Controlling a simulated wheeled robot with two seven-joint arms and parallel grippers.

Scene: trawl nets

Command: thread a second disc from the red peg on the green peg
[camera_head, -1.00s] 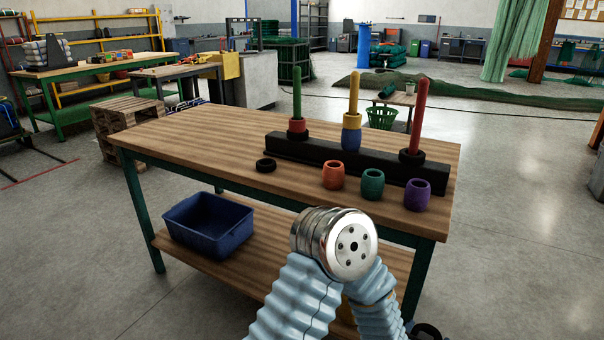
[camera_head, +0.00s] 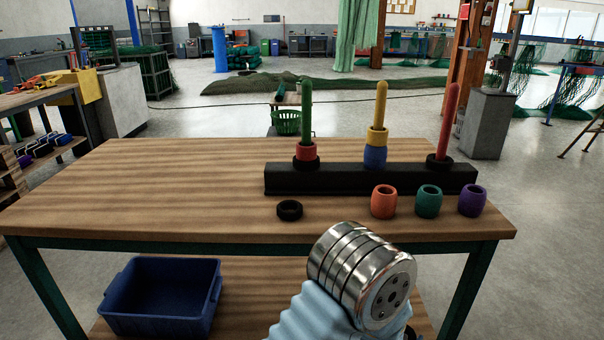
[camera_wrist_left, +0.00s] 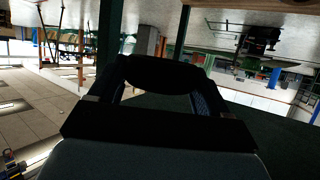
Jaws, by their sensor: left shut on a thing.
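The green peg (camera_head: 306,112) stands at the left end of a black base, with a black disc (camera_head: 306,164) at its foot and a red collar (camera_head: 306,151) above it. The red peg (camera_head: 449,120) stands at the right end with one black disc (camera_head: 439,162) at its foot. The yellow peg (camera_head: 381,103) between them carries a blue barrel and a yellow collar. In the left wrist view my left gripper (camera_wrist_left: 162,86) is shut on a dark rounded thing, seemingly a black disc (camera_wrist_left: 165,70). Neither gripper shows in the head view.
A loose black disc (camera_head: 289,210) lies on the wooden table (camera_head: 150,190) before the base. Orange (camera_head: 384,202), green (camera_head: 428,202) and purple (camera_head: 472,201) barrels stand to its right. A blue bin (camera_head: 160,297) sits on the lower shelf. The table's left part is clear.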

